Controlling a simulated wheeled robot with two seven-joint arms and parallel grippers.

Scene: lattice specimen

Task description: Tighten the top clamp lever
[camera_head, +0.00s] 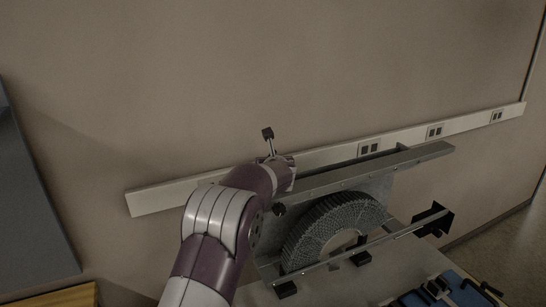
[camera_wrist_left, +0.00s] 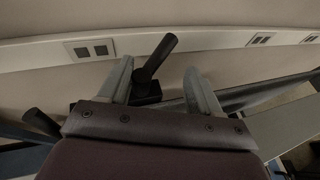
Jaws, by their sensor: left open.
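A black lever handle (camera_wrist_left: 157,56) stands tilted between the two fingers of my left gripper (camera_wrist_left: 160,68) in the left wrist view. The fingers are spread, with a gap on the right side; whether the left finger touches the lever I cannot tell. In the head view a black-knobbed lever (camera_head: 268,134) on a thin metal stem sticks up just beyond the end of my left arm (camera_head: 270,178). The fingers are mostly hidden there. A grey ribbed arch-shaped lattice specimen (camera_head: 335,225) sits in a metal frame below a horizontal bar (camera_head: 385,168). My right gripper is not in view.
A second black handle (camera_wrist_left: 41,122) lies left of the gripper in the wrist view. A white outlet rail (camera_head: 400,139) runs along the wall behind the frame. A black block (camera_head: 433,220) ends a lower bar at right. Blue items (camera_head: 460,288) lie front right.

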